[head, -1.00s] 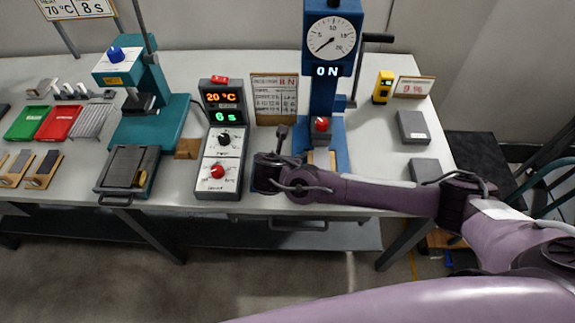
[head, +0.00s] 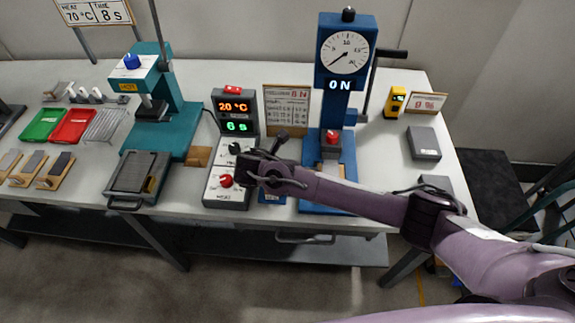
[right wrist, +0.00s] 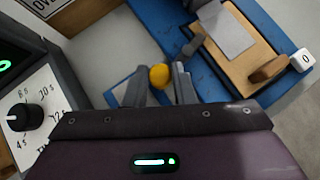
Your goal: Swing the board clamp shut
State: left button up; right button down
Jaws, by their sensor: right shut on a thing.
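My right gripper (head: 246,168) is over the heater's control box in the head view. In the right wrist view its fingers (right wrist: 161,88) are shut on a small yellow knob (right wrist: 159,75). A short grey bar (right wrist: 192,47) lies between the knob and the blue tester base (right wrist: 268,22); I cannot tell if it joins the knob. On that base lies a tan board (right wrist: 245,62) with a grey plate (right wrist: 228,32) on it. The clamp is mostly hidden by my arm in the head view, and its angle is unclear. My left gripper is not in view.
The control box (head: 228,185) with red and black dials stands close beside my gripper. The blue tester column (head: 337,105) with a gauge and side crank stands behind my arm. A teal press (head: 165,110) is to the left. Grey blocks (head: 423,142) lie at right.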

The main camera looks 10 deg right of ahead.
jog(key=c, duration=1.2)
grip_release()
jog(key=b+v, duration=0.1)
jog(key=v, duration=0.6)
jog(key=shift+a+r, duration=0.2)
jog(key=shift+r, duration=0.1)
jog(key=shift+s, duration=0.1)
